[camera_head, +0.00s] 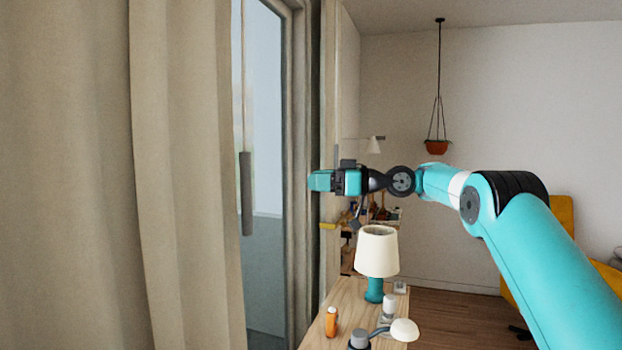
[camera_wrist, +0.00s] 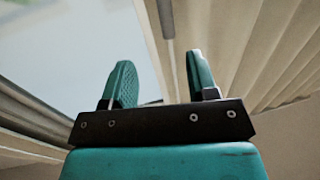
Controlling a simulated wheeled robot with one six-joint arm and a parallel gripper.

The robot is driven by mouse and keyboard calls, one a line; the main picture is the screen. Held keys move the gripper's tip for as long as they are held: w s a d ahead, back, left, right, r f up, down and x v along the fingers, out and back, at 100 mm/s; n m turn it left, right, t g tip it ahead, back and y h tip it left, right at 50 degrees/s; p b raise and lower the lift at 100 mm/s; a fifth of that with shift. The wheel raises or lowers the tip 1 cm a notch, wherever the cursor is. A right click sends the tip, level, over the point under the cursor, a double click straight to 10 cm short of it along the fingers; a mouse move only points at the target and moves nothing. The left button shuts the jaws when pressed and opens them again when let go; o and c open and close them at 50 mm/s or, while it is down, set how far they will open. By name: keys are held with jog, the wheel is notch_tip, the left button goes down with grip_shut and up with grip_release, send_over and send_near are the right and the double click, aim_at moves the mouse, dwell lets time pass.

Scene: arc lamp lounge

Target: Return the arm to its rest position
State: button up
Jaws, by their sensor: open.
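My arm stretches in from the lower right in the head view, raised above a wooden side table. My gripper (camera_head: 320,181) is at its left end, near the frame of a glass door or window, above the table lamp. In the wrist view my gripper (camera_wrist: 162,82) shows two teal fingers standing apart with nothing between them. A grey vertical handle (camera_wrist: 167,18) shows beyond the fingers in the wrist view. Whether the gripper touches the frame cannot be told.
A beige curtain (camera_head: 180,180) fills the left. A lamp with a cream shade (camera_head: 377,252), an orange bottle (camera_head: 331,322) and small items stand on the wooden table (camera_head: 318,338). A plant pot (camera_head: 436,147) hangs behind.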

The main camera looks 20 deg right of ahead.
jog(key=shift+s, duration=0.1)
dwell(0.4)
jog(key=s+a+f+m+g+h+b, duration=0.1)
jog(key=s+a+f+m+g+h, duration=0.15)
jog(key=s+a, duration=0.55)
jog(key=s+a+f+m+g+h, duration=0.1)
jog(key=s+a+f+h, duration=0.4)
jog(key=s, duration=0.5)
jog(key=s+d+f+g+h, duration=0.1)
jog(key=s+f, duration=0.2)
jog(key=s, duration=0.5)
jog(key=s+d+f+m+g+h, duration=0.1)
jog(key=s+f, duration=0.3)
jog(key=s, duration=0.5)
jog(key=s+d+f+m+g+h+b, duration=0.1)
jog(key=s+f, duration=0.3)
jog(key=s, duration=0.5)
jog(key=shift+s+d+f+g+h, duration=0.15)
jog(key=shift+s+f+g+h, duration=0.1)
jog(key=shift+g+h, duration=0.5)
